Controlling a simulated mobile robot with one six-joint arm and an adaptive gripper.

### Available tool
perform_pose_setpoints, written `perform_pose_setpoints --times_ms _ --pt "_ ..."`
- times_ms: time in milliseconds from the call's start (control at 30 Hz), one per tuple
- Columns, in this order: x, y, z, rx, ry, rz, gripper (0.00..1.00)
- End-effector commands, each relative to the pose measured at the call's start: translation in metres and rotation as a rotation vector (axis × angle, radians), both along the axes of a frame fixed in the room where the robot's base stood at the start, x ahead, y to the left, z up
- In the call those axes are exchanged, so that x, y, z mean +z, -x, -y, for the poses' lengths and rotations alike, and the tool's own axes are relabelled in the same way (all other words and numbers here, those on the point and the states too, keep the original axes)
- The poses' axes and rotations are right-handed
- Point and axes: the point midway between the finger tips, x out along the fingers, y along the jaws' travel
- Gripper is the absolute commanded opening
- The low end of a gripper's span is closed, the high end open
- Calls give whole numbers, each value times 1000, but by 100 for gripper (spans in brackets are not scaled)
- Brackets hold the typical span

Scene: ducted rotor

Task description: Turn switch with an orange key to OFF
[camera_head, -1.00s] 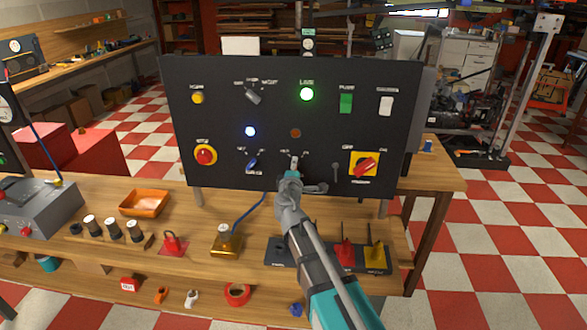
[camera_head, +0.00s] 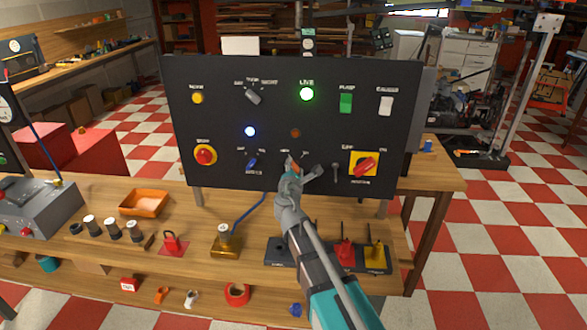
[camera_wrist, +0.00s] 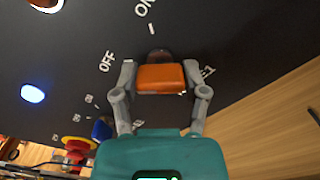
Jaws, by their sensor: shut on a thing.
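The orange key (camera_wrist: 160,78) sits in a key switch on the black panel, its wide head lying crosswise in the wrist view. My gripper (camera_wrist: 161,86) is shut on the key head, one finger on each side. In the wrist view, the OFF label (camera_wrist: 107,62) is up and left of the key, and an ON label (camera_wrist: 145,7) is above it. In the head view my gripper (camera_head: 292,167) is at the panel's lower middle and hides most of the switch. The key's exact pointing direction cannot be told.
The black panel (camera_head: 220,115) also carries a blue selector (camera_head: 252,163), a red-and-yellow stop button (camera_head: 205,155) and a red-and-yellow rotary switch (camera_head: 364,167). A green lamp (camera_head: 306,94) is lit. A bench (camera_head: 180,200) with small parts stands below.

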Motion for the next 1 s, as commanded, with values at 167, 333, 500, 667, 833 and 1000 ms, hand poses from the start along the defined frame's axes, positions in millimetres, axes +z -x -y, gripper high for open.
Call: perform_pose_setpoints --times_ms 167,333,500,667,833,1000 --pt "0 -1 0 -2 15 1 10" --pt "0 -1 0 -1 15 0 10" --pt "0 -1 0 -1 14 0 74" --pt "0 -1 0 0 12 0 91" --pt "0 0 0 1 11 0 91" --pt "0 0 0 1 11 0 91"
